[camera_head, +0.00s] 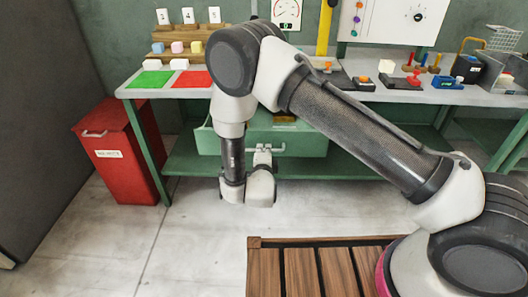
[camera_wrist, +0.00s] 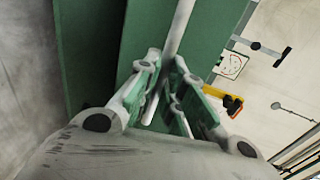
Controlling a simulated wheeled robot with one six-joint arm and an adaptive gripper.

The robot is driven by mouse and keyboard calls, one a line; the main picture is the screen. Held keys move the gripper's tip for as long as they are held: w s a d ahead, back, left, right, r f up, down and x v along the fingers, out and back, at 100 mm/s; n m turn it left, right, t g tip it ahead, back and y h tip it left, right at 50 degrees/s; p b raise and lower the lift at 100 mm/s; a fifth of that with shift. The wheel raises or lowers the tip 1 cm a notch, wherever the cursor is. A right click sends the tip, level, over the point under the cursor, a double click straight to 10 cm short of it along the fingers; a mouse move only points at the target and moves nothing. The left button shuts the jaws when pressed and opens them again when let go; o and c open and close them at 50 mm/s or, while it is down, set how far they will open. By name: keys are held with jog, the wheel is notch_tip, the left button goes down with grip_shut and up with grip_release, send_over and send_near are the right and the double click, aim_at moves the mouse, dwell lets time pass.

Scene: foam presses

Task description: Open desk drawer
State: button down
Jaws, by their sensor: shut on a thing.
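The green desk drawer (camera_head: 305,145) sits under the bench top and stands partly pulled out, with part of its inside showing. Its pale bar handle (camera_head: 279,149) is on the front face. My gripper (camera_head: 262,152) is at the handle, in front of the drawer. In the wrist view my gripper (camera_wrist: 168,88) has its fingers closed around the pale handle bar (camera_wrist: 182,25), and the green drawer front (camera_wrist: 150,40) is behind it. My arm hides part of the drawer in the head view.
A red bin (camera_head: 122,160) stands left of the bench. The bench top (camera_head: 135,92) carries a green mat (camera_head: 150,79), a red mat (camera_head: 192,79) and several small items. A wooden slatted platform (camera_head: 300,270) is in front; the grey floor between is clear.

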jog(key=s, duration=0.4)
jog(key=shift+s+f, duration=0.2)
jog(key=shift+s, duration=0.1)
jog(key=c, duration=1.5)
grip_release()
jog(key=shift+w+a, duration=0.1)
